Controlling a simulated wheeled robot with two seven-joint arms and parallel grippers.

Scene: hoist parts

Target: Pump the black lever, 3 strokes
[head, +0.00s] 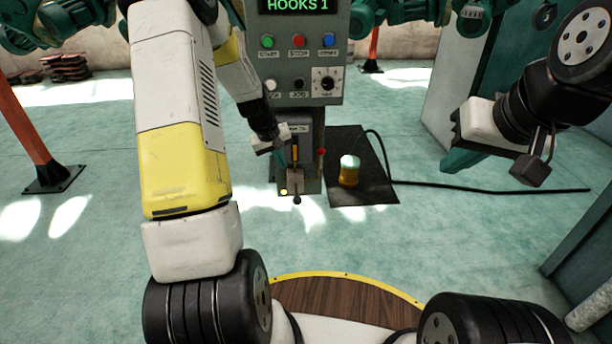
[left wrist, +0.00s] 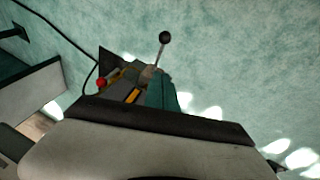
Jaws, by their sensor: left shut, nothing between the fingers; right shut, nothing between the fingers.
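The black lever (head: 297,199) sticks out from the low front of the grey control post, a thin rod with a black ball knob at its free end. The knob (left wrist: 165,37) and the pale rod also show in the left wrist view, beyond my fingers. My left gripper (head: 287,161) is shut and empty at the lever's base end; its teal fingers (left wrist: 163,92) overlap the rod's lower part in the wrist view. I cannot tell whether they touch it. My right gripper (head: 462,158) is shut and empty, raised at the right, well away from the lever.
The control post (head: 301,52) carries a "HOOKS 1" display, coloured buttons and a dial. A small red knob (head: 321,152) sits right of the lever. A yellow lamp-like object (head: 349,172) with a cable stands on a dark mat (head: 372,188). Floor in front is clear.

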